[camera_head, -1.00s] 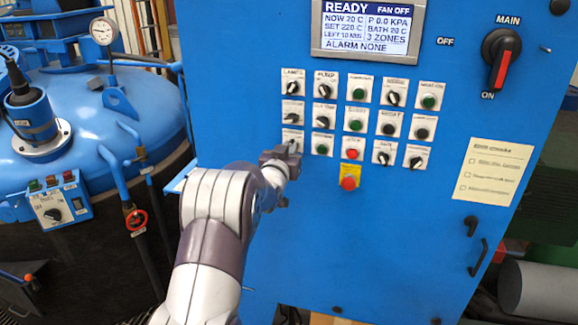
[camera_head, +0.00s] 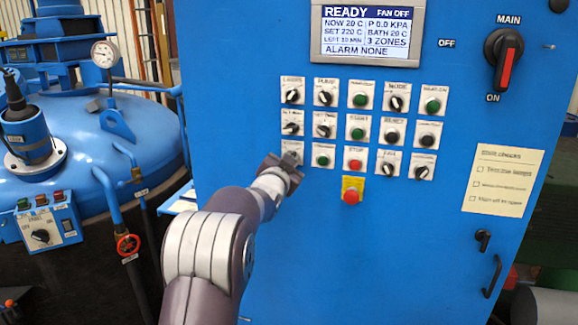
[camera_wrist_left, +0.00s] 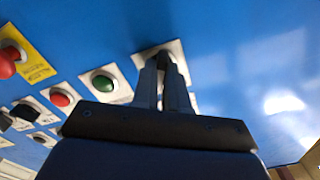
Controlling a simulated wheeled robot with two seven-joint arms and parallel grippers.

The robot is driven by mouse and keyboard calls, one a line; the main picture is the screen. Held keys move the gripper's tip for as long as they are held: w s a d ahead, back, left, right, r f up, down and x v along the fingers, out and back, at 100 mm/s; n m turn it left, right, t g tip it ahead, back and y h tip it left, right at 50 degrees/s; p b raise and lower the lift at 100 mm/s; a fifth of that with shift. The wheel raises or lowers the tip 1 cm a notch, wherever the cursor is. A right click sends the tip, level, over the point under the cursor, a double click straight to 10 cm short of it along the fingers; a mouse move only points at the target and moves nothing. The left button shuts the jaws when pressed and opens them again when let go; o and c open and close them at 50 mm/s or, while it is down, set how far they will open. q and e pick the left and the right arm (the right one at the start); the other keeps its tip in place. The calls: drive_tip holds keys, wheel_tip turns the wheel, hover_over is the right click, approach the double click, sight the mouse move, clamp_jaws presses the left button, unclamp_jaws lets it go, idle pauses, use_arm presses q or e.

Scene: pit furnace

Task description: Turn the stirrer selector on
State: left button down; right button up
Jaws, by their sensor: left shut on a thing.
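The selector at the left end of the bottom row on the blue panel has a white plate (camera_head: 291,146), mostly hidden behind my gripper. Its label is not readable, so I cannot confirm it is the stirrer selector. My left gripper (camera_head: 286,164) is at this selector, shut on its dark knob. In the left wrist view the fingers (camera_wrist_left: 164,77) close around the dark knob (camera_wrist_left: 163,57) in front of its white plate (camera_wrist_left: 180,52). The knob's angle is hidden by the fingers. My right gripper is not in view.
A green button (camera_head: 323,154), a red stop button (camera_head: 354,163) and other selectors sit close to the right. A red emergency button (camera_head: 351,196) on yellow is below. The display (camera_head: 367,30) reads READY. A blue vessel (camera_head: 150,125) stands left.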

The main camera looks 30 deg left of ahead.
use_arm(q)
drive_tip(key=shift+r, duration=0.4)
drive_tip(key=c, duration=1.3)
unclamp_jaws()
drive_tip(key=shift+o, duration=0.7)
drive_tip(key=shift+w+f, duration=0.1)
drive_tip(key=shift+f, duration=0.1)
drive_tip(key=shift+f, duration=0.1)
drive_tip(key=b+v, duration=0.4)
drive_tip(key=v, duration=0.8)
drive_tip(key=shift+s+d, duration=0.15)
drive_tip(key=shift+s, duration=0.2)
